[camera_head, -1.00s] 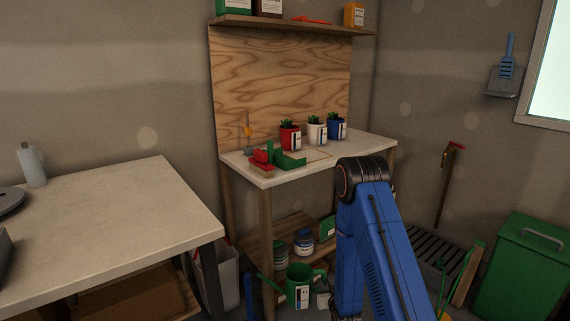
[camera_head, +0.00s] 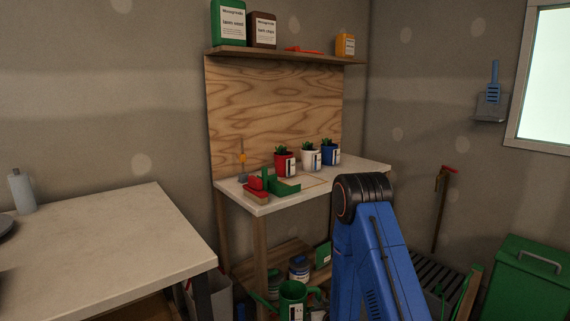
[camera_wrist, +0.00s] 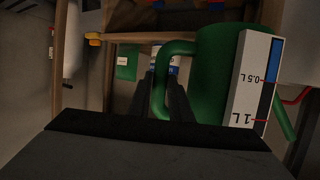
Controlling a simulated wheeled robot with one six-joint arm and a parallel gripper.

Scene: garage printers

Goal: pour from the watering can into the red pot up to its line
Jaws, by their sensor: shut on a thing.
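The green watering can (camera_head: 292,296) is at the bottom of the head view, in front of the bench's lower shelf. In the wrist view the can (camera_wrist: 215,75) fills the right side, with a white scale marked 0.5 L and 1 L that reads upside down. My gripper (camera_wrist: 163,88) is shut on the can's green handle. The head view does not show my fingers. The red pot (camera_head: 281,164), with a small plant and a white label strip, stands on the potting bench top, well above the can. Its fill line is too small to make out.
A white pot (camera_head: 309,160) and a blue pot (camera_head: 328,156) stand right of the red pot. Jars (camera_head: 299,268) sit on the lower shelf. A pale table (camera_head: 100,245) is at left.

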